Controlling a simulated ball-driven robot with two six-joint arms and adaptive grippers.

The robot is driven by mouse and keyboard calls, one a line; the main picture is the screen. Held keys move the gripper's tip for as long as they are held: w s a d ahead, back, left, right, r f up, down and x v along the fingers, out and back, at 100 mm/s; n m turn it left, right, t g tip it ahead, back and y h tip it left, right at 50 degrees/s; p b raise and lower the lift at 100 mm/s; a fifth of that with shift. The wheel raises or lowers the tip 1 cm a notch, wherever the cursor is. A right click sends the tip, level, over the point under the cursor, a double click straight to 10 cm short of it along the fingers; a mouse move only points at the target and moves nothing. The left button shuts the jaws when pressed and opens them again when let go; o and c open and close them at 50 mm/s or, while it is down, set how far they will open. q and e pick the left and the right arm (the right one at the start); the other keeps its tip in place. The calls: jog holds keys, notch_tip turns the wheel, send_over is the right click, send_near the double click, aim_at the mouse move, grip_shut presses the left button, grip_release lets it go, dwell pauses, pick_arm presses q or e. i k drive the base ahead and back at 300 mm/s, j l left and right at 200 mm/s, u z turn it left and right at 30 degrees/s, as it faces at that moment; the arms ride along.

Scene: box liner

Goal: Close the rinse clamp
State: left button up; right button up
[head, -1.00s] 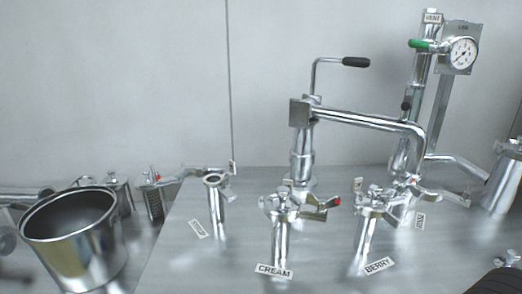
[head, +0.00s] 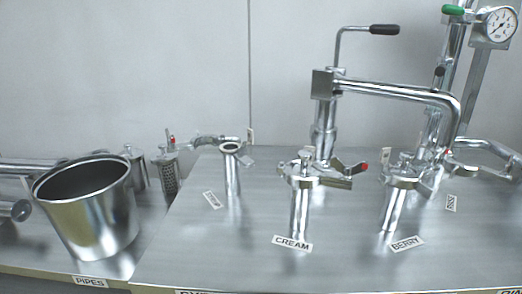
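Neither of my grippers is in view.
A steel bucket (head: 95,225) is at the left. A green-handled valve (head: 453,9) and gauge (head: 499,22) are upper right.

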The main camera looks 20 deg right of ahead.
aim_at(456, 168)
jog(key=j+z, duration=0.15)
jog(key=z, duration=1.45)
jog(key=i+l+u, duration=0.1)
jog(key=i+u, duration=0.25)
jog(key=k, duration=0.05)
